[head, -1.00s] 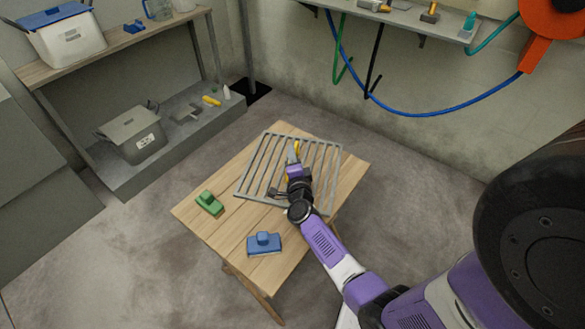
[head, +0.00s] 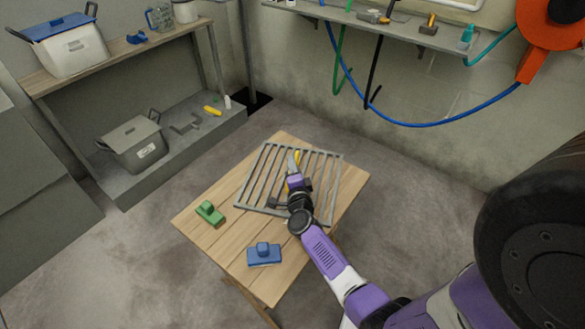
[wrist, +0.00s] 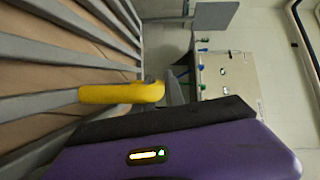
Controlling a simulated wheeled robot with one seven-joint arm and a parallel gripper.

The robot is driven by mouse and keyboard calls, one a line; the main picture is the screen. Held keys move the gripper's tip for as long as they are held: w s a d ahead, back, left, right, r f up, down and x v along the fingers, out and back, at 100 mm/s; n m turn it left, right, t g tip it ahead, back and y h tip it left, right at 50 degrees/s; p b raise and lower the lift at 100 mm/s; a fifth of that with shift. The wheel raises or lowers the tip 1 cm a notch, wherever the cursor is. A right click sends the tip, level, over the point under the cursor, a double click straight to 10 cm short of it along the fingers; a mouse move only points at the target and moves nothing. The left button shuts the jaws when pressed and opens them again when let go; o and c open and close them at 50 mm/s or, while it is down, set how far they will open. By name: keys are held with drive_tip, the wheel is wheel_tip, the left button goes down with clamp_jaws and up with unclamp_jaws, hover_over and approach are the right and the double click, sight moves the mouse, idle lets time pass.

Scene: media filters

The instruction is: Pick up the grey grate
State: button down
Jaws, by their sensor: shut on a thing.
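The grey grate (head: 262,180) is a flat frame of parallel bars over the wooden table. Its bars fill the left side of the wrist view (wrist: 50,55). My gripper (head: 293,160) is over the grate's middle and shut on it; the contact itself is largely hidden. A yellow piece (wrist: 120,93) lies across the bars in the wrist view, beside my purple hand. I cannot tell whether the grate is clear of the tabletop.
On the wooden table (head: 205,240) are a green block-like tool (head: 210,213) to the left and a blue one (head: 264,254) in front. A shelf unit (head: 185,145) with a grey lidded bin (head: 135,148) stands at the left. Hoses hang on the back wall.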

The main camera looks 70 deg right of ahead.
wheel_tip(320, 180, up, 20)
drive_tip(key=p, duration=1.3)
drive_tip(key=shift+p, duration=0.35)
drive_tip(key=shift+d, duration=0.15)
